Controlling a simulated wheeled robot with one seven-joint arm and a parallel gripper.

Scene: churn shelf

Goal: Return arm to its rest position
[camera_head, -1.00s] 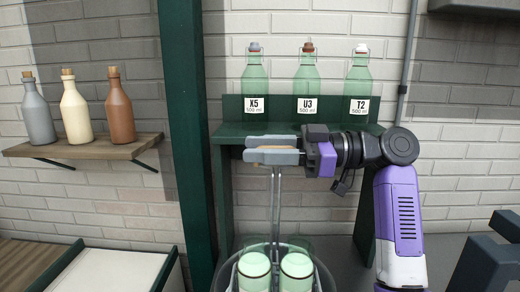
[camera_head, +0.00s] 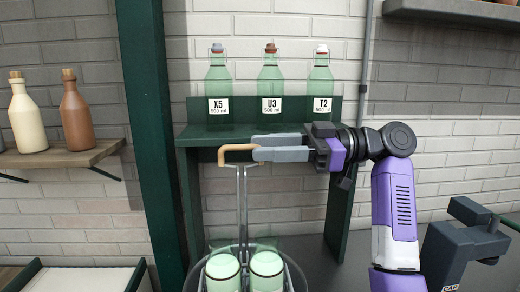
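My gripper (camera_head: 258,149) is at mid-height in front of the green shelf, pointing left. Its two grey fingers appear spread and nothing shows between them. They lie at the right end of a wooden handle (camera_head: 229,151), overlapping it in the picture; whether they touch cannot be told. The handle tops a metal post rising from a round carrier (camera_head: 205,279), which holds green bottles with pale tops (camera_head: 222,268). My purple and white arm stands at the right, bent at its elbow (camera_head: 398,139).
Three labelled green bottles, X5 (camera_head: 217,75), U3 (camera_head: 270,75) and T2 (camera_head: 320,75), stand on the green shelf (camera_head: 240,131). A wooden wall shelf (camera_head: 60,157) with bottles is at left. A dark machine (camera_head: 455,255) stands right of my arm; a grey shelf (camera_head: 450,12) is above.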

